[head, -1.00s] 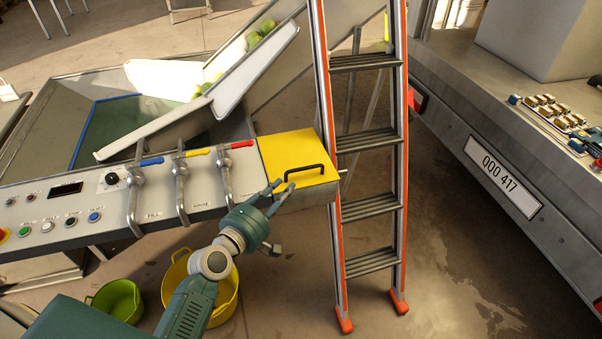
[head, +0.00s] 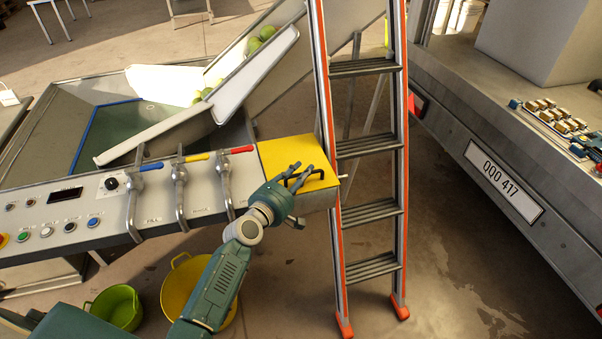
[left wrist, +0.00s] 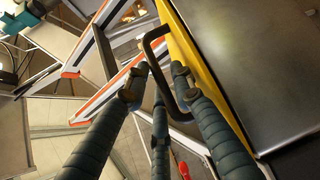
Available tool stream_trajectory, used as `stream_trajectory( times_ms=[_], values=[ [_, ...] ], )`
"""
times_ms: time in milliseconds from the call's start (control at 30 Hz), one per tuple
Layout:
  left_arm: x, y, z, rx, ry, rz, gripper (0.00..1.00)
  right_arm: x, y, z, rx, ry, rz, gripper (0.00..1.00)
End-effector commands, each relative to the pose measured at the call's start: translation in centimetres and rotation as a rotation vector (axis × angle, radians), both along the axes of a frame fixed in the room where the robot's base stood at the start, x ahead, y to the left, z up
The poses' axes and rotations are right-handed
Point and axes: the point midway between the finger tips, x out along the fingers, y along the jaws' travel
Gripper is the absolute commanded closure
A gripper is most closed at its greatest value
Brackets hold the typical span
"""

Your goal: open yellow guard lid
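The yellow guard lid (head: 283,152) is closed flat on the right end of the control panel. Its black handle (head: 316,171) is partly hidden by my left gripper (head: 303,174). In the left wrist view, the handle (left wrist: 148,43) rises from the yellow lid (left wrist: 187,42) and passes between the fingers of my left gripper (left wrist: 158,75). The fingertips are spread apart on either side of the handle. I cannot tell whether any finger touches it. My right gripper is not in view.
An orange-edged ladder (head: 370,147) stands close to the right of the lid. Levers with blue, yellow and red grips (head: 180,175) stand to its left. A yellow tub (head: 176,286) and a green tub (head: 116,304) are on the floor below. A chute with green fruit (head: 240,70) rises behind.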

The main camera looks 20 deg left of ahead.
Motion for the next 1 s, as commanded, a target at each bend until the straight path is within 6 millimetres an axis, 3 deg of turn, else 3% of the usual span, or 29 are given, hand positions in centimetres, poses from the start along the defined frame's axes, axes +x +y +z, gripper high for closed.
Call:
stream_trajectory(
  times_ms=[67, 200, 567, 767, 1000],
  values=[
    [0.0, 0.0, 0.0, 0.000, 0.000, 0.000, 0.76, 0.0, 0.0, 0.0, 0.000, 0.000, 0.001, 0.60],
    [0.0, 0.0, 0.0, 0.000, 0.000, 0.000, 1.00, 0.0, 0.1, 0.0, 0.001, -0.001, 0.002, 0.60],
    [0.1, 0.0, 0.5, -0.004, 0.007, 0.000, 1.00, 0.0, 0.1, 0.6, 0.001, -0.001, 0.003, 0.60],
    [0.6, 0.2, 2.3, -0.030, 0.045, 0.002, 1.00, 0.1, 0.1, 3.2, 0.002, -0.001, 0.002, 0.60],
    [2.3, 0.8, 5.4, -0.097, 0.144, 0.002, 1.00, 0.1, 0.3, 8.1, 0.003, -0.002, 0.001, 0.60]
  ],
)
